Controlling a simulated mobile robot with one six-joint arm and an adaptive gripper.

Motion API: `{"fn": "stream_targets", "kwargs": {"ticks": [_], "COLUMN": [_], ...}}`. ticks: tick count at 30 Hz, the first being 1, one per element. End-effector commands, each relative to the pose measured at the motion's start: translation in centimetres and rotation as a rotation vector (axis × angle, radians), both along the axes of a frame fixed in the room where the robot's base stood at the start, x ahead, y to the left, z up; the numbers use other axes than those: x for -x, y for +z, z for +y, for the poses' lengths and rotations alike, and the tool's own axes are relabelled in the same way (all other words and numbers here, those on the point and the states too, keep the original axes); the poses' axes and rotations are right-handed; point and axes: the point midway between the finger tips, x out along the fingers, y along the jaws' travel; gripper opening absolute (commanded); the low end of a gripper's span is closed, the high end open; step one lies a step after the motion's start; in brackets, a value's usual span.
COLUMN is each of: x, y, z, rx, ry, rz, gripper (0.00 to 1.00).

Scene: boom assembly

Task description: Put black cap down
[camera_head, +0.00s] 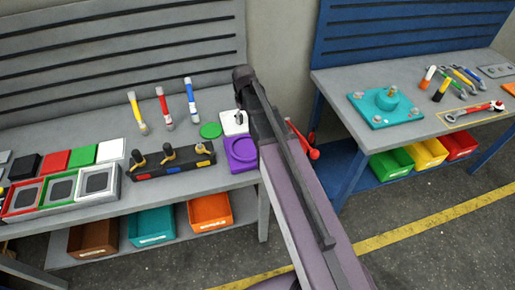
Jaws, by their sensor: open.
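No single part is clearly the black cap. A black square plate (24,166) lies on the left bench in a row with red, green and white plates. A black-and-yellow cylinder (441,90) lies on the right bench among tools. My arm rises through the middle of the view, with its dark far end over the right edge of the left bench. I cannot make out my gripper's fingers, so I cannot see whether anything is near them. My arm hides part of the bench edge and the gap between the benches.
The grey left bench (70,140) holds framed trays (60,194), a black block with knobs (170,163), upright tools (165,108) and a purple part (240,152). The right bench holds a teal plate (368,115). Coloured bins (152,226) stand below. Floor shows between benches.

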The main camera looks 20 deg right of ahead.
Motion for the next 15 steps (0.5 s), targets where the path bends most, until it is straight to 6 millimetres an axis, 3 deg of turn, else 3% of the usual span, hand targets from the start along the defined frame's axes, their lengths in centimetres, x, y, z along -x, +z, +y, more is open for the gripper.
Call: {"fn": "stream_targets", "kwargs": {"ticks": [1, 6, 10, 15], "x": [3.8, 11.1, 15.0, 17.2], "y": [0.0, 0.0, 0.0, 0.0], "z": [0.0, 0.0, 0.0, -0.1], "rx": [-0.001, -0.002, -0.003, -0.003], "ry": [-0.032, -0.145, -0.210, -0.252], "rz": [0.000, 0.001, 0.001, 0.002], "gripper": [0.78, 0.78, 0.78, 0.78]}}
